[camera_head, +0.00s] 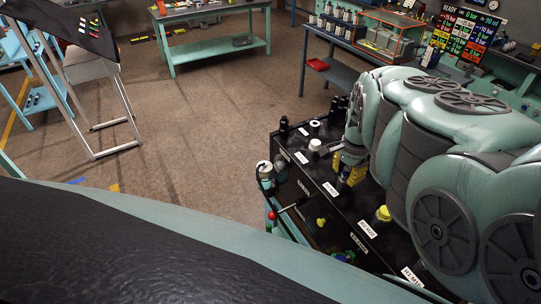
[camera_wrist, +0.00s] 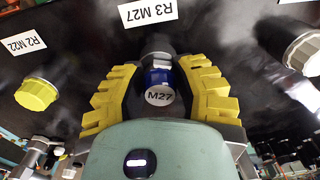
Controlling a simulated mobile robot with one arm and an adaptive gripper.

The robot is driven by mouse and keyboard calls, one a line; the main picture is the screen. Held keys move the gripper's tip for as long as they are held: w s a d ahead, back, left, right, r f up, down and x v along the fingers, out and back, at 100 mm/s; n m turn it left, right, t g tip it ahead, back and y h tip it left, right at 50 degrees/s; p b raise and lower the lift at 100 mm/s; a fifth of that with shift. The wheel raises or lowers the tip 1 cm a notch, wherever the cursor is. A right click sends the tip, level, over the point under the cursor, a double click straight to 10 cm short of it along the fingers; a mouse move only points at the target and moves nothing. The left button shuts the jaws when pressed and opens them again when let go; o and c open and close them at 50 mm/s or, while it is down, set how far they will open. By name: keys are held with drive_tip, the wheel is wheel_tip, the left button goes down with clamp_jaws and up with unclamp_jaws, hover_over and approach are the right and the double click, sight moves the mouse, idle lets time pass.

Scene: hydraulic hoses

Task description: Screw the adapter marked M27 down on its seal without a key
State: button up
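The adapter (camera_wrist: 159,82) marked M27 has a blue band and a pale round end face. It sits at a grey fitting on the black panel, below the label R3 M27 (camera_wrist: 148,11) in the wrist view. My gripper (camera_wrist: 158,66) has its yellow fingers on both sides of the adapter. Thin dark strips show between the fingers and the adapter, so I cannot tell whether they touch. In the head view my gripper (camera_head: 349,173) points down at the black bench top, and the adapter is hidden there. The seal is not visible.
A yellow cap (camera_wrist: 36,94) stands by the label R2 M22 (camera_wrist: 23,46). A white cap (camera_wrist: 305,52) stands on the other side. In the head view, a red-knobbed lever (camera_head: 272,215) juts from the bench's left side. Open floor (camera_head: 220,110) lies to the left.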

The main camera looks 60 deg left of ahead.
clamp_jaws()
drive_tip(key=shift+f+m+b, duration=0.15)
drive_tip(key=shift+m+b, duration=0.25)
drive_tip(key=shift+m, duration=0.9)
drive_tip(key=shift+m+b, duration=0.3)
drive_tip(key=shift+m, duration=0.5)
drive_tip(key=o, duration=0.5)
unclamp_jaws()
drive_tip(key=shift+o, duration=0.2)
